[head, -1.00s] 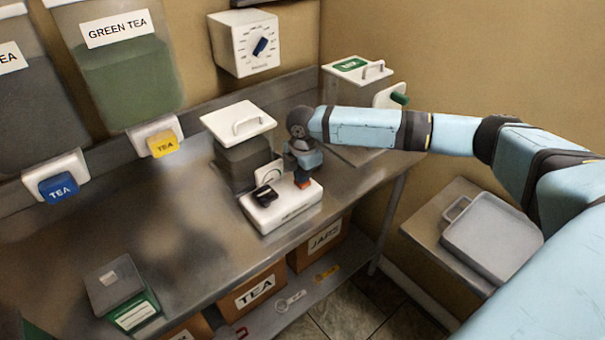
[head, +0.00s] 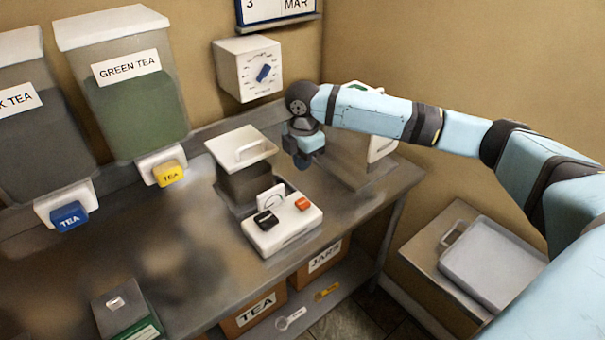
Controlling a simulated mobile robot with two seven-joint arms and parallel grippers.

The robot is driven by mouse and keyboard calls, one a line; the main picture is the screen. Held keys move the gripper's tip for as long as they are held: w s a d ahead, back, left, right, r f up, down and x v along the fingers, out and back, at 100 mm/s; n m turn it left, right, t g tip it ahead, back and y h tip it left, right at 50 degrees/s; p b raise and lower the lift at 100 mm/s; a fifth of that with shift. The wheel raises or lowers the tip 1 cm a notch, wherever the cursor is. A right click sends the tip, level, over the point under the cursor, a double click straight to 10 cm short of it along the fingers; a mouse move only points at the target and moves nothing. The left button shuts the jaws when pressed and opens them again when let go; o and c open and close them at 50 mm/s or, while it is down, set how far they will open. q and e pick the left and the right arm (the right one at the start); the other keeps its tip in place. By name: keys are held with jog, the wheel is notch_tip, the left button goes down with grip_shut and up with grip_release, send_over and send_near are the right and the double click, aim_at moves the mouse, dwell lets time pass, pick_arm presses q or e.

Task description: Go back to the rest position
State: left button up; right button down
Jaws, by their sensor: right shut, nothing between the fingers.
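My right gripper (head: 304,160) points down above the metal counter (head: 190,270), behind and above the white switch box (head: 282,232). It is shut and empty, apart from the box. The box has a black rocker and an orange-red button (head: 302,204), both uncovered. My light blue right arm crosses in from the right edge. My left gripper is not in view.
A lidded dark container (head: 245,180) stands just left of my right gripper. A white-lidded bin is partly hidden behind my arm. Tea dispensers (head: 135,100) and a dial box (head: 248,68) are on the wall. A grey tray (head: 490,265) lies on the side table at right.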

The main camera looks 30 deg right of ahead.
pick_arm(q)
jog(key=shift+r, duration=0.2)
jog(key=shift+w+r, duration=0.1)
